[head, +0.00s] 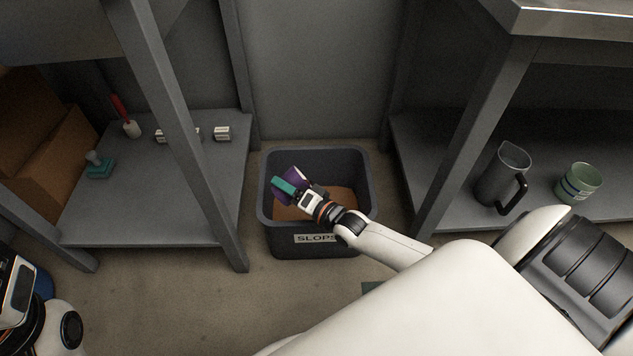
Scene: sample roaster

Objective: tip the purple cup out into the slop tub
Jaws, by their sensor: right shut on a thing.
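The slop tub (315,240) is a dark grey open bin labelled SLOPS, standing on the floor with a brown surface inside. My right gripper (286,187), with teal fingers, is shut on the purple cup (296,173) over the left part of the tub's opening. The fingers hide much of the cup, so I cannot tell how far it is tilted or what is in it. No stream from it shows. Part of my left arm shows at the lower left edge; its fingers are not visible.
The left shelf (215,195) holds a red-handled brush (122,115), a teal stamp-like item (99,166) and small white blocks (222,133). A dark jug (500,178) and a green cup (578,182) stand on the right shelf. Table legs flank the tub.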

